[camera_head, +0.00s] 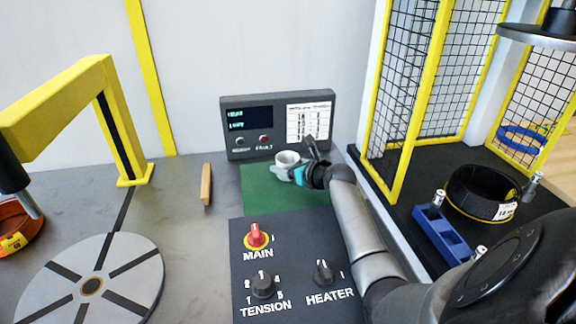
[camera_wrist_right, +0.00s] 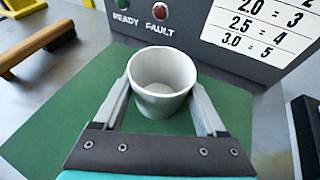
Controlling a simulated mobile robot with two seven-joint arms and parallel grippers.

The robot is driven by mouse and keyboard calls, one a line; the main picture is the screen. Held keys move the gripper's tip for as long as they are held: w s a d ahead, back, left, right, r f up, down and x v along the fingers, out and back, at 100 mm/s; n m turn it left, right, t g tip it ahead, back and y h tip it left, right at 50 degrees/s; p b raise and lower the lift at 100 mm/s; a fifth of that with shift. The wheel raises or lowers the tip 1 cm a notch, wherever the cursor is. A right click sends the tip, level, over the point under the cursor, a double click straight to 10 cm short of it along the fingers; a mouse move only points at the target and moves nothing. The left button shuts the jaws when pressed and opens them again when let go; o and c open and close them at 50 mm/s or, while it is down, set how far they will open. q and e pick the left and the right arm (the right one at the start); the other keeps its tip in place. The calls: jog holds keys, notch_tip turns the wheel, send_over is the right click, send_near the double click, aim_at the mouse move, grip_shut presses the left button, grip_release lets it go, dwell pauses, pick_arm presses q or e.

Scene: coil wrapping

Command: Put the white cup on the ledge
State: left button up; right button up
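The white cup (camera_head: 287,160) is upright over the green mat (camera_head: 262,196), in front of the dark display box. In the right wrist view the cup (camera_wrist_right: 162,84) sits between the two fingers of my right gripper (camera_wrist_right: 162,88), which press close to its sides. In the head view my right gripper (camera_head: 300,172) reaches the cup from the right. I cannot tell whether the cup's base touches the mat. My left gripper is not in view. I cannot tell which surface is the ledge.
The display box (camera_head: 277,124) stands right behind the cup. A wooden bar (camera_head: 206,184) is to the left. The switch panel (camera_head: 285,285) with knobs is in front. A round turntable (camera_head: 91,287) and yellow frame (camera_head: 60,95) are left; a yellow mesh cage (camera_head: 408,130) is right.

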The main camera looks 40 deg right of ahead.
jog(key=o, duration=0.4)
jog(key=shift+r, duration=0.1)
